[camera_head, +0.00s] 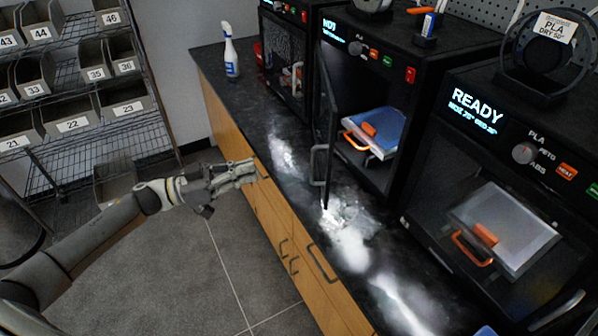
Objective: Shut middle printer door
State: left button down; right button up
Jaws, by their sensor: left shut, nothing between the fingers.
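The middle printer (402,70) is a black box on the counter, with a lit screen and colored buttons. Its door (327,125) stands open, swung out toward the counter's front edge and seen nearly edge-on, with a handle (318,165) on it. Inside the printer are a blue and white plate (378,128) and an orange part. My left gripper (250,172) is shut and empty, just beyond the counter's front edge, to the left of the open door and apart from it. My right gripper is not in view; a metallic piece at the lower right corner cannot be made out.
The right printer (500,190) reads READY and its front looks closed. Another printer (288,60) stands at the back left. A spray bottle (230,52) stands on the black counter (258,112). Wooden cabinets with handles are below. A rack of numbered bins (80,125) is at left. Grey floor is open between.

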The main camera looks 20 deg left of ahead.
pick_arm(q)
jog(key=w+d+m+g+p, duration=0.1)
jog(key=w+d+p, duration=0.3)
jog(key=w+d, duration=0.3)
jog(key=shift+d+f+g, duration=0.25)
jog(key=shift+d+g, duration=0.05)
jog(key=shift+d, duration=1.45)
jog(key=w+d+n+t+y+p, duration=0.2)
jog(key=w+d, duration=0.1)
jog(key=d, duration=0.5)
jog(key=w+d+n+t+y+p, duration=0.2)
jog(key=w+d+t+p, duration=0.1)
jog(key=d, duration=0.5)
jog(key=shift+w+d+r+y, duration=0.25)
jog(key=shift+w+y, duration=0.15)
jog(key=shift+w, duration=0.4)
jog(key=shift+r, duration=0.1)
